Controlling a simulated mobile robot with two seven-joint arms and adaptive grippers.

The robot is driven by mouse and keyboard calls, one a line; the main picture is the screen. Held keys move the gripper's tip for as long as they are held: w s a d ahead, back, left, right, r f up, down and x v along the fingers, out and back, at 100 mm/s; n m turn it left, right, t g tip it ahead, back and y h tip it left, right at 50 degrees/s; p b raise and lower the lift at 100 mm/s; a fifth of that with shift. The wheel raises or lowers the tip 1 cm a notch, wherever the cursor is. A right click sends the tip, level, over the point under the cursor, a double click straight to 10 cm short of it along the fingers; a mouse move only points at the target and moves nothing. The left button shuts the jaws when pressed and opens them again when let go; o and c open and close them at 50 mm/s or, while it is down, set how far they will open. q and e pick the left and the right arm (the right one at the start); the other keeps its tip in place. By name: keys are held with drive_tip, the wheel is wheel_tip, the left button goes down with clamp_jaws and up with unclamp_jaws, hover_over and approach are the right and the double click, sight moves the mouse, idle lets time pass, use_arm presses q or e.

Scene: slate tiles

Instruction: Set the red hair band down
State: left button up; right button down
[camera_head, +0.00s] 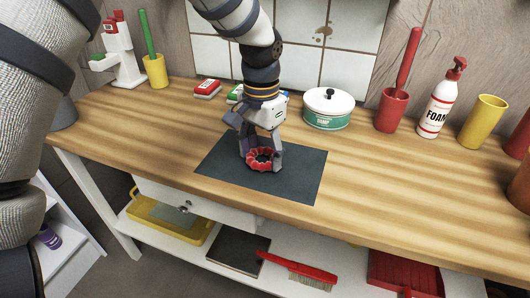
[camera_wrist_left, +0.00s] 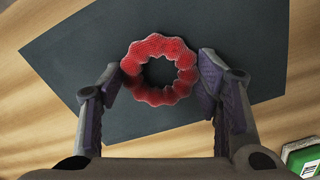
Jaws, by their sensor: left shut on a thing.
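The red hair band (camera_head: 257,167) is a scalloped ring over the dark slate mat (camera_head: 303,182) on the wooden counter. My left gripper (camera_head: 262,159) points down over the mat and is shut on the band, with a finger at either side. In the left wrist view the whole band (camera_wrist_left: 160,46) shows between the finger pads, with the mat (camera_wrist_left: 75,50) behind it. I cannot tell whether the band touches the mat. My right gripper is not in view.
Behind the mat stand a white and green pot (camera_head: 328,110) and red and green boxes, the red one (camera_head: 207,89) at left. A red cup (camera_head: 391,112), a foam bottle (camera_head: 436,108) and a yellow cup (camera_head: 482,124) stand at right. The counter right of the mat is clear.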

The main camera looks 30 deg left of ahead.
use_arm(q)
drive_tip(key=shift+w+a, duration=0.1)
drive_tip(key=shift+w, duration=0.3)
drive_tip(key=o, duration=0.8)
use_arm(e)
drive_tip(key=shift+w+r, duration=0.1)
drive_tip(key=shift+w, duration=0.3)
